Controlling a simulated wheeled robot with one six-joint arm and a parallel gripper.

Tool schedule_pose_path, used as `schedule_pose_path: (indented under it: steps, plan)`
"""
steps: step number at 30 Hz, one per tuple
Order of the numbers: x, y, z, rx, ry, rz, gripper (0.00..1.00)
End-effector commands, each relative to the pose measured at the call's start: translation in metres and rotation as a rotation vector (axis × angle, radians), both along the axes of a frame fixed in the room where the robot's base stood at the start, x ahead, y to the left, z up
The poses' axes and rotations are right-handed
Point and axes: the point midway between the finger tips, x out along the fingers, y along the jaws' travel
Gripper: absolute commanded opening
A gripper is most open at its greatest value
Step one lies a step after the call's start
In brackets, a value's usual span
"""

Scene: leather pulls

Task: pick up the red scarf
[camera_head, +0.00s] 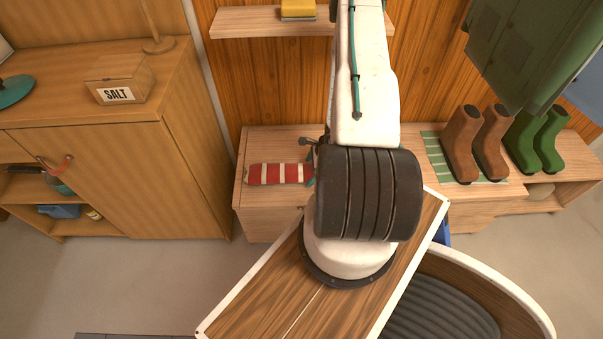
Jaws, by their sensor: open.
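The red scarf (279,173) is a flat, folded strip with red and cream stripes. It lies on the left part of the low wooden bench, and its right end is close to my arm. My gripper (311,148) is mostly hidden behind my arm; only small dark parts show at the arm's left edge, just above and right of the scarf's right end. It does not appear to hold the scarf. The gap between its fingers cannot be seen clearly.
The bench (252,142) runs along the wall, with brown boots (462,145) and green boots (537,138) at right. A cabinet (120,180) with a SALT box (120,80) stands at left. A wall shelf (255,22) holds a yellow item. Green cloth hangs upper right.

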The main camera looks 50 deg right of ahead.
Motion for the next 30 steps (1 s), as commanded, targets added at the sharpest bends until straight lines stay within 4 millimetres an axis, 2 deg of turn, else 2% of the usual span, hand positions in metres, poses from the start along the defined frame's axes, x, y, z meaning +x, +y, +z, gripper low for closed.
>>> schedule_pose_path:
  steps: [3,10,15,16,25,30]
  plan:
    - [0.003,0.003,-0.008,0.000,0.000,0.002,1.00]
    - [0.003,0.002,-0.009,0.000,0.000,0.001,1.00]
    - [0.003,0.002,-0.009,0.000,0.000,0.001,0.53]
    - [0.003,0.002,-0.009,-0.001,-0.001,0.001,0.51]
    - [0.003,0.002,-0.007,-0.001,-0.001,0.001,0.50]
    - [0.004,0.002,0.002,-0.002,-0.001,0.000,0.50]
